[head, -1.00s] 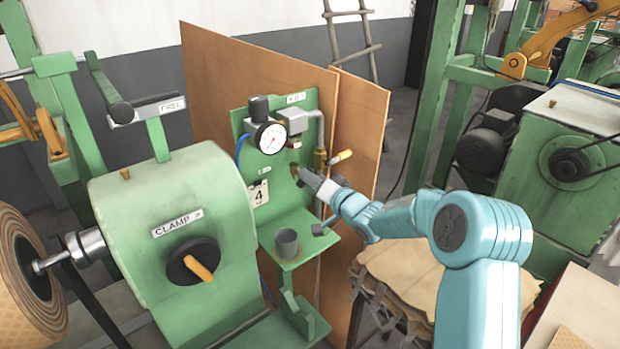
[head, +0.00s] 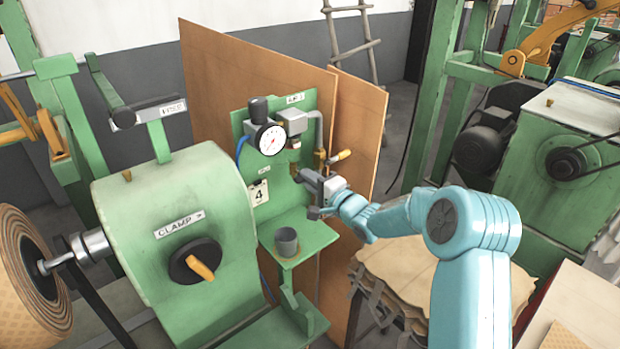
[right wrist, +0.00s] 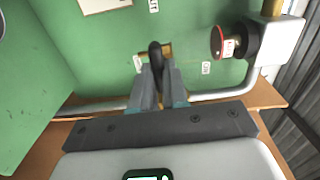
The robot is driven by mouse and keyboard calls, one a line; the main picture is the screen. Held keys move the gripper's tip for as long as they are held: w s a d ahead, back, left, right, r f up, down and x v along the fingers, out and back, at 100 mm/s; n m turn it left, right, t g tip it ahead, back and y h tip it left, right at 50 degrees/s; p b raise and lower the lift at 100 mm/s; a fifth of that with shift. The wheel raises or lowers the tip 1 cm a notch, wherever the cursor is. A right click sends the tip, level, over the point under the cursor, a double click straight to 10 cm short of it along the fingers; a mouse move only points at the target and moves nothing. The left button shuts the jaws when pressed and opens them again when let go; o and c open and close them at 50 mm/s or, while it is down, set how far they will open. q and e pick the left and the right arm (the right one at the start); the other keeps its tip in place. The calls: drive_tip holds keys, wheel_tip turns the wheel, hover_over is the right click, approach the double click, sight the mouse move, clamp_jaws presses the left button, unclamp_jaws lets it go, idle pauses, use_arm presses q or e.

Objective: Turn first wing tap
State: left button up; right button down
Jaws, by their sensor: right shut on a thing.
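The wing tap has a dark handle (right wrist: 155,55) on a brass body (right wrist: 139,63) at the green panel (head: 302,104). In the right wrist view the handle stands between my fingertips, its upper end showing beyond them. My right gripper (head: 309,183) reaches in from the right in the head view and is shut on the tap handle; it also shows in the right wrist view (right wrist: 157,82). In the head view the gripper largely hides the tap. My left gripper is not in view.
A pressure gauge (head: 271,139), a grey pipe (head: 319,128) and a brass valve with an orange handle (head: 340,156) are close by on the panel. A grey cup (head: 286,241) stands on the green shelf (head: 317,236) below. The green clamp machine (head: 150,205) is at left.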

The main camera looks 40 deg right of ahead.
drive_tip(key=shift+m, duration=0.3)
drive_tip(key=c, duration=1.1)
unclamp_jaws()
drive_tip(key=shift+c, duration=0.2)
drive_tip(key=s+d+b, duration=0.1)
drive_tip(key=s+b, duration=0.2)
drive_tip(key=s, duration=1.3)
drive_tip(key=shift+s+d+b, duration=0.15)
drive_tip(key=shift+b, duration=0.25)
